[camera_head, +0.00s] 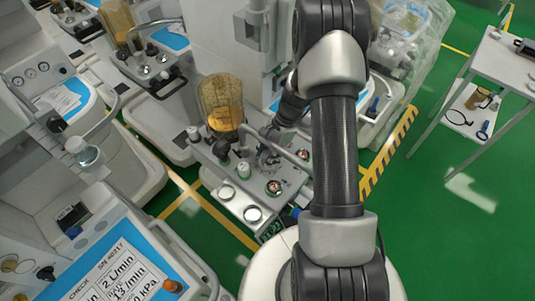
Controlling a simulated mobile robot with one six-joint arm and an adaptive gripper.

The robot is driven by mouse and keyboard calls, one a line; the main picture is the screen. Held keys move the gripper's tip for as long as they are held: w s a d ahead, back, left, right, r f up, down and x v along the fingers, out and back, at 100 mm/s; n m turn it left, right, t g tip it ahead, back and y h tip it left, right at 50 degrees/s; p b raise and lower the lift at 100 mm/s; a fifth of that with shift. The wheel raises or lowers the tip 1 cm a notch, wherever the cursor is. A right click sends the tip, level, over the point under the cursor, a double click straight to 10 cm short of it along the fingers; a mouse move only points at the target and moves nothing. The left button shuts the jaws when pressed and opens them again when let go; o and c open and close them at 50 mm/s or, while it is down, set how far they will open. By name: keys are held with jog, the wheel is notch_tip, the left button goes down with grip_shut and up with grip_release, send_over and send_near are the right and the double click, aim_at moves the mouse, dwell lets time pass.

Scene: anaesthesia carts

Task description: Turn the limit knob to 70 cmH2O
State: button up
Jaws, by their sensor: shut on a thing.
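My gripper (268,154) is at the end of my arm, low over the top panel of the middle anaesthesia cart (232,203). It looks shut on a small knob on that panel, which appears to be the limit knob. The fingers and my wrist mostly hide this knob, and its scale and setting cannot be read. A dark knob (221,149) and a pale-topped knob (243,170) stand left of the gripper.
A clear canister with amber contents (220,103) stands just behind and left of the gripper. A pale tube (280,145) runs close beside it. Other carts crowd the left, one with a blue-edged label (118,270). A white table (505,60) stands right; green floor (430,215) is open there.

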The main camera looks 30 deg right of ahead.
dwell(0.3)
jog(key=o, duration=1.1)
jog(key=v, duration=1.2)
